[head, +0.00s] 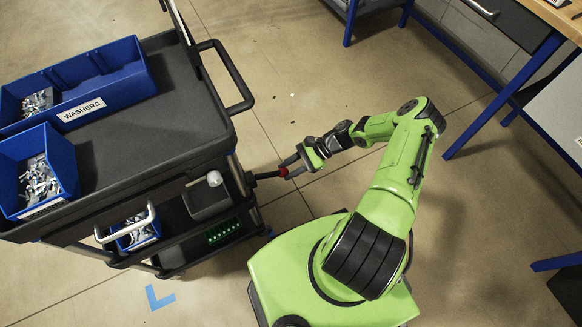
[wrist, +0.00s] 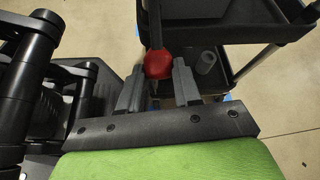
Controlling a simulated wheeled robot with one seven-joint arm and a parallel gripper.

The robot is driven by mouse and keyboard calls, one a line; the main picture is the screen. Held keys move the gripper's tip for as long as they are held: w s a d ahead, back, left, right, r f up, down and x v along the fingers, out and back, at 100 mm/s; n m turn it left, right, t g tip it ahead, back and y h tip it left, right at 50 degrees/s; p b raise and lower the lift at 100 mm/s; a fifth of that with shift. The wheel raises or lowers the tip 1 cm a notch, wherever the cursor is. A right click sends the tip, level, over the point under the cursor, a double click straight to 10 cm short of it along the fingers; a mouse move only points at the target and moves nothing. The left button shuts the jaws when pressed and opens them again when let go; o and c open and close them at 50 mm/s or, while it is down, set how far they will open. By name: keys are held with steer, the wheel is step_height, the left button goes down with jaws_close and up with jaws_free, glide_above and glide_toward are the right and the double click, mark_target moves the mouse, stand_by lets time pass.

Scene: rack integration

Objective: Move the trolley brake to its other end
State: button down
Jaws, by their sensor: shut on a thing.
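The trolley (head: 150,150) is dark grey with shelves and stands at the left in the head view. Its brake is a dark lever (head: 266,175) with a red knob (head: 284,172), sticking out from the trolley's right side towards my arm. My gripper (head: 291,168) is at the knob in the head view. In the wrist view the red knob (wrist: 158,64) sits between the two grey fingers of my gripper (wrist: 158,88), and the lever (wrist: 155,25) runs up from it. My gripper is shut on the knob. The lever's far end is hidden.
Blue bins of washers (head: 90,85) and bolts (head: 38,175) stand on the trolley top. The trolley's push handle (head: 236,75) juts out above the lever. A blue-legged workbench (head: 500,95) stands at the right. The floor between is clear.

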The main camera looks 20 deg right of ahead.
steer(key=c, duration=0.8)
jaws_free()
steer(key=shift+f, duration=0.1)
steer(key=p+v, duration=0.2)
steer(key=v, duration=1.3)
steer(key=shift+d+r, duration=0.3)
steer(key=shift+d, duration=0.05)
steer(key=a+r+n+g+h+p, duration=0.1)
steer(key=a+r+n+h+p, duration=0.3)
steer(key=r, duration=1.1)
steer(key=a+r+n+g+h+p, duration=0.15)
steer(key=a+r+n+h, duration=0.35)
steer(key=r, duration=1)
steer(key=s+a+r+n+t+h+p, duration=0.1)
steer(key=s+a+r+n+t+p, duration=0.1)
steer(key=s+r, duration=0.3)
steer(key=s+a+r+n+t+h+p, duration=0.1)
steer(key=s+a+r+n+t+p, duration=0.1)
steer(key=s+r, duration=0.4)
steer(key=s+a+r+n+t+h+p, duration=0.1)
steer(key=s+a+r+n+t+p, duration=0.1)
steer(key=s+r, duration=0.4)
steer(key=shift+s+a+r+n+t, duration=0.15)
steer(key=shift+a+n+t, duration=0.3)
steer(key=shift+t, duration=0.5)
